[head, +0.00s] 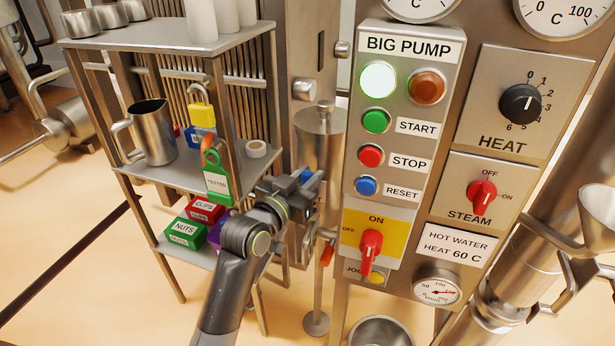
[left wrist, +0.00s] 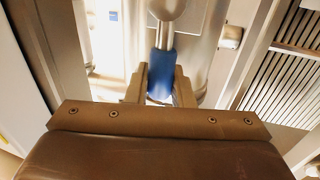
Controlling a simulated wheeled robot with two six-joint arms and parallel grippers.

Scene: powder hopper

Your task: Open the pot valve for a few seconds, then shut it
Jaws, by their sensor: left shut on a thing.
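A steel pot (head: 320,135) with a lid stands left of the pump panel. A blue handle (head: 307,174) shows at its lower side, partly hidden by my left gripper (head: 303,188). In the left wrist view my left gripper (left wrist: 160,88) is shut on the blue handle (left wrist: 161,74), one finger on each side. The handle hangs from a rounded steel knob (left wrist: 166,8) in front of the steel body. Whether the valve is open or shut cannot be told. An orange-red handle (head: 327,255) is below the gripper. My right gripper is not in view.
The control panel (head: 410,150) with a lit white lamp, coloured buttons and red switches is close on the right. A steel shelf (head: 185,45) with a jug (head: 152,130), padlocks and small bins is close on the left. A steel bowl (head: 380,332) is below.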

